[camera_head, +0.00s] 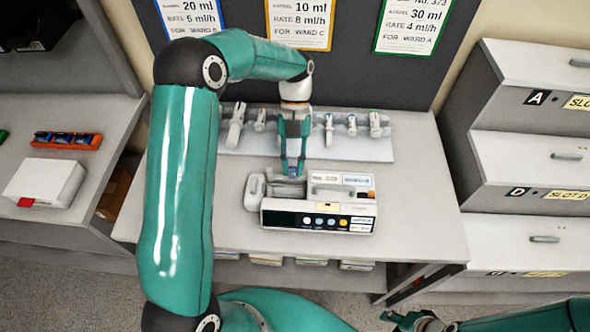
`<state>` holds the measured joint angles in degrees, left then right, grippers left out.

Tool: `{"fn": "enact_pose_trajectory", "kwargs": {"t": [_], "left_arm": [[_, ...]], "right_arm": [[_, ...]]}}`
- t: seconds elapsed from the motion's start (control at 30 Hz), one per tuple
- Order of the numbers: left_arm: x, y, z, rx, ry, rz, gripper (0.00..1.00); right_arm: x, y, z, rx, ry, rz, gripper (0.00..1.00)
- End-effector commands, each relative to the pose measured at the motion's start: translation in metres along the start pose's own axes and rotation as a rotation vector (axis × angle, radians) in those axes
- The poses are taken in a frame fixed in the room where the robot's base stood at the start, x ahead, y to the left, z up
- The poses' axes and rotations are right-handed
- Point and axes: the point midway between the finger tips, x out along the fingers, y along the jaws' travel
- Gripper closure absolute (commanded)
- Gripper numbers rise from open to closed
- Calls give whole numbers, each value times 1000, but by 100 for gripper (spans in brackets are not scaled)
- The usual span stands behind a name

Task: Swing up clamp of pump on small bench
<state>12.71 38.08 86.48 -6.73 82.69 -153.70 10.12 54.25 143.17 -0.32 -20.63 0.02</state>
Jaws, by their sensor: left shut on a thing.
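The infusion pump (285,206) is a white box with a dark front panel, several round buttons and a small yellow label. It stands on the small bench (408,205). My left gripper (292,171) points down at the top of the pump, left of its middle. It is shut on a small part there, which looks like the clamp; the fingers mostly hide it, so its angle is unclear. My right gripper (402,319) is low at the bottom edge, away from the pump, and only partly shows.
A rack (348,146) with several syringes stands behind the pump. Three cards hang on the dark board above. A drawer unit (520,152) is on the right. A side table (100,156) on the left holds a white box (45,184) and an orange tray. The bench right of the pump is clear.

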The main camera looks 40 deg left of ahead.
Motion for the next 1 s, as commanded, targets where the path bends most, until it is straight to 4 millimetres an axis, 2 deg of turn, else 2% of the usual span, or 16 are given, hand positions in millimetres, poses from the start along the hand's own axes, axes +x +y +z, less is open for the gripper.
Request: {"fn": "enact_pose_trajectory", "kwargs": {"t": [0.2,0.5,1.0], "left_arm": [[-6,0,13,-3,187,-2,100],[-11,0,22,-2,349,-1,100],[-13,1,24,-3,402,1,100]], "right_arm": [[2,1,0,0,0,0,60],[4,1,0,0,0,0,60],[4,2,0,0,0,0,60]]}}
